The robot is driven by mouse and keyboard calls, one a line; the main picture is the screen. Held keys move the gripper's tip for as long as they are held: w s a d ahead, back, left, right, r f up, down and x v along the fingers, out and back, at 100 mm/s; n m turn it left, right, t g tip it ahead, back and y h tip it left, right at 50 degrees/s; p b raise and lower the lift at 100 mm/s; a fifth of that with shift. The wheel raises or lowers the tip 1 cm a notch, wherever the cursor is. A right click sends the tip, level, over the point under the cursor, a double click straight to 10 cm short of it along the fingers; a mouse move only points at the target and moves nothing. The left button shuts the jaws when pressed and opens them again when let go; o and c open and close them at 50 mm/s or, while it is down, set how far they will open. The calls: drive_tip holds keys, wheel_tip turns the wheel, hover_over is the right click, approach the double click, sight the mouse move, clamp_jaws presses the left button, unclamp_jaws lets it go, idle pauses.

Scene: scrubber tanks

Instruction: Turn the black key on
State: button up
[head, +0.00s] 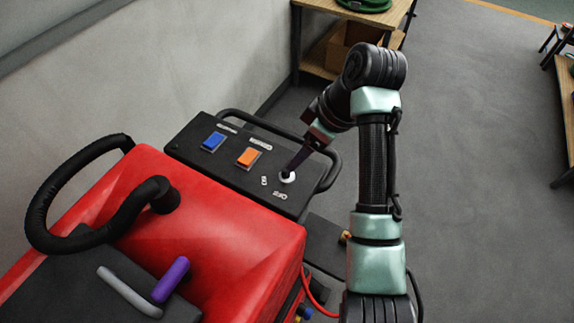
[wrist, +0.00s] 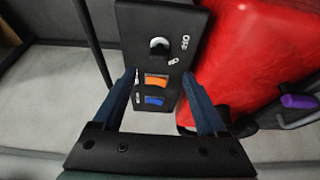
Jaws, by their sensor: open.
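The black key (wrist: 159,50) sits in a round white-ringed switch on the scrubber's dark control panel (wrist: 135,20), with an "OFF" label beside it. In the head view the white ring (head: 288,178) shows at the panel's right end, and the dark key is hard to tell from my finger. My gripper (wrist: 159,76) is open and empty in the wrist view, its fingers spread on either side of the panel's switches, with the key beyond the fingertips. In the head view my gripper (head: 293,166) reaches down over the key; whether it touches cannot be told.
A blue switch (head: 213,142) and an orange switch (head: 249,157) are on the same panel. A black rail (head: 330,165) runs around its far side. The red scrubber body (head: 210,215) carries a black hose and a purple handle (head: 170,280). A wooden workbench (head: 325,45) stands behind.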

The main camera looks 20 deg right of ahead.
drive_tip(key=p+x, duration=0.1)
drive_tip(key=x, duration=0.7)
drive_tip(key=shift+w+f+p, duration=0.15)
drive_tip(key=shift+p, duration=0.25)
clamp_jaws()
